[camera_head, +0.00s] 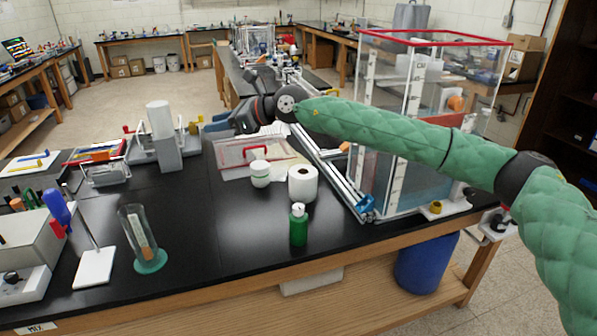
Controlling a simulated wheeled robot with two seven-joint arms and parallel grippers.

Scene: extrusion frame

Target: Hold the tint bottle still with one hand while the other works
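A small green bottle with a white top (298,228), which looks like the tint bottle, stands upright near the front edge of the black bench (215,240). Nothing touches it. My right arm, in a green quilted sleeve, reaches in from the right across the bench. My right gripper (243,117) is dark and sits far back, beyond the bottle and to its left, well apart from it. Its fingers are too small and dark to tell whether they are open or shut. My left gripper is not in view.
A clear tank with a red rim (408,125) and a metal extrusion frame (345,186) stand right. A glass cylinder (141,238) stands left. The bench between cylinder and bottle is clear.

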